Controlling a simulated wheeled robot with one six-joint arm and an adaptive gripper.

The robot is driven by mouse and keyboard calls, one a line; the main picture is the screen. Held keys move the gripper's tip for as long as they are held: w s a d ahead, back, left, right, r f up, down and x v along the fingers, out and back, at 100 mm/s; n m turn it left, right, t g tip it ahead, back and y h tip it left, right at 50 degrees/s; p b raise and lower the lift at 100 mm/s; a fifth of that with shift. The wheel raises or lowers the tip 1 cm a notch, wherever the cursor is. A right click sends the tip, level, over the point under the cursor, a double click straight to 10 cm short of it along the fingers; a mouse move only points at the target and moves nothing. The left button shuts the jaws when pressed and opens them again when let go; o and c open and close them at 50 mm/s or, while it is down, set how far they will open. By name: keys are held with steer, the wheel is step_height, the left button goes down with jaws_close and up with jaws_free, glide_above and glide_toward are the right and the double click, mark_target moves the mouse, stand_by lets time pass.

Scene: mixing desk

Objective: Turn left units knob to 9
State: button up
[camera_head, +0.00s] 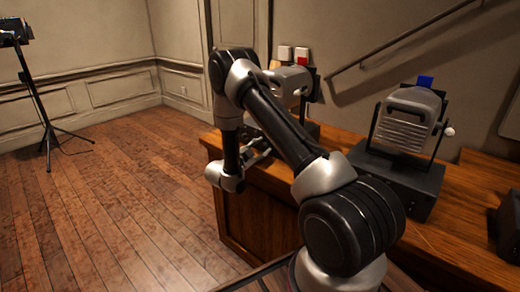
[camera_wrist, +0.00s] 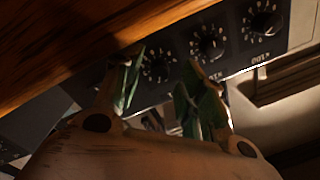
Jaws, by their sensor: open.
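In the wrist view a dark panel (camera_wrist: 185,72) carries a slanting row of three round dials with white marks. They are a lower-left dial (camera_wrist: 158,71), a middle dial (camera_wrist: 209,44) and an upper-right dial (camera_wrist: 264,18). The small labels are too blurred to read, so I cannot tell which is the left units knob or where its pointer stands. My gripper (camera_wrist: 160,62) is open, with its two green-tipped fingers apart on either side of the lower-left dial. Contact cannot be made out. In the head view my arm mostly hides the gripper and the knobs.
A wooden desk (camera_head: 440,235) bears a grey machine with a blue block (camera_head: 408,120) on the right. Another grey machine (camera_head: 292,84), with white and red blocks, stands partly behind my arm. A tripod (camera_head: 45,110) stands far left. The wooden floor (camera_head: 110,200) between is clear.

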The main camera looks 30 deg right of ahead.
steer(key=shift+w+d, duration=0.1)
steer(key=shift+d, duration=0.1)
jaws_close()
steer(key=shift+m, duration=0.3)
